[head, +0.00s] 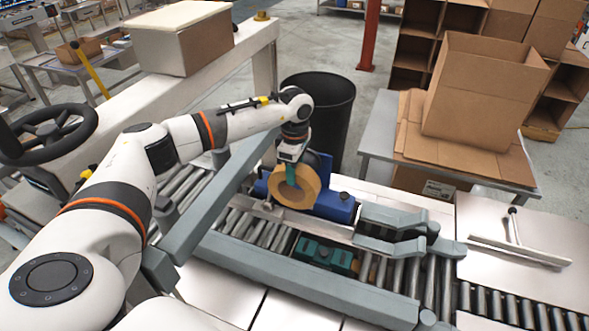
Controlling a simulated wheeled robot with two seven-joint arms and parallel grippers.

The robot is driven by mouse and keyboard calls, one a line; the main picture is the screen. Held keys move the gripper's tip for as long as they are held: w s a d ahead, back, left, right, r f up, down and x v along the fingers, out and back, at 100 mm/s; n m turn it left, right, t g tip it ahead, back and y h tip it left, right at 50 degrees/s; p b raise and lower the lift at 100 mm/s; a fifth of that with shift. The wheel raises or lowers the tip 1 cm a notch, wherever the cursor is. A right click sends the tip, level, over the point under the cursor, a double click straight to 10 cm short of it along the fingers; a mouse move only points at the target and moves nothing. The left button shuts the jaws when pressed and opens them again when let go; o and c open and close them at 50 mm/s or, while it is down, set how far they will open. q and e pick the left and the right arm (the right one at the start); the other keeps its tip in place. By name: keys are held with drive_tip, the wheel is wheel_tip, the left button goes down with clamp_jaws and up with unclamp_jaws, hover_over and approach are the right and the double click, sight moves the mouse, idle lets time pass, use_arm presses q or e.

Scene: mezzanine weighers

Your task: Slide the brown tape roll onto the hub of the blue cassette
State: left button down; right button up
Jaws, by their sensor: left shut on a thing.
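The tape roll (310,186) is a tan-brown ring, held upright near the middle of the head view. My left gripper (291,178) reaches down from above and is shut on its upper part. The blue cassette (336,208) is right behind the roll and partly covered by it; some of its blue body shows to the right and left of the roll. The cassette's hub is hidden, so I cannot tell whether the roll is around it or only in front of it. My right gripper is not in view.
A roller conveyor (265,230) with grey rails runs below the cassette. Grey guide arms (395,218) lie just right of it. A teal block (325,254) sits lower, in front. A black bin (325,100) stands behind, and a table with cardboard (470,155) is at right.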

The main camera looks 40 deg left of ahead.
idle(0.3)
use_arm(q)
drive_tip(key=shift+w+b, duration=0.15)
drive_tip(key=shift+b, duration=0.15)
drive_tip(key=shift+w+a, duration=0.1)
drive_tip(key=shift+w, duration=0.05)
drive_tip(key=shift+w+a+b, duration=0.15)
drive_tip(key=shift+w+b, duration=0.5)
drive_tip(key=shift+w, duration=0.15)
drive_tip(key=shift+w+a+b, duration=0.2)
drive_tip(key=shift+w+b, duration=0.35)
drive_tip(key=shift+w, duration=0.25)
drive_tip(key=shift+w+a+b, duration=0.2)
drive_tip(key=shift+w+b, duration=0.35)
drive_tip(key=shift+w, duration=0.2)
drive_tip(key=shift+w+a+b, duration=0.2)
drive_tip(key=shift+w+b, duration=0.35)
drive_tip(key=shift+w, duration=0.25)
drive_tip(key=shift+s+f, duration=0.1)
drive_tip(key=shift+f, duration=0.05)
